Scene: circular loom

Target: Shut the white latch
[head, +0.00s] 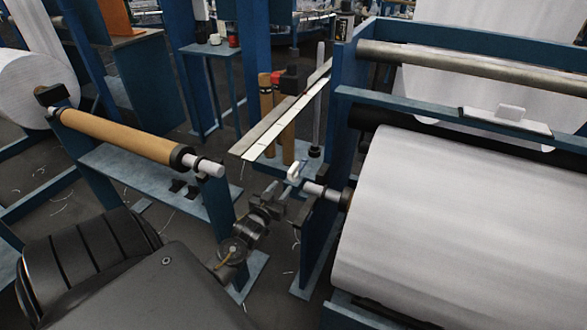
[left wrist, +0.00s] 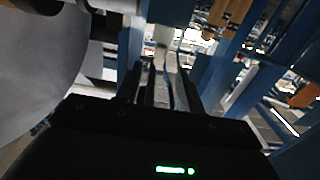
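The white latch (head: 294,172) is a small, pale, rounded piece beside the near end of the large white roll's shaft, in the middle of the head view. It stands up at a tilt. My left gripper (head: 282,199) is just below and in front of it, pointing toward the frame. Whether a finger touches the latch cannot be told. My right gripper is not in view.
The large white roll (head: 450,225) lies in a blue frame (head: 319,235) close on the right. A brown roller (head: 125,137) on blue supports stands on the left. A flat bar (head: 285,112) reaches out above the latch. Dark floor shows between the frames.

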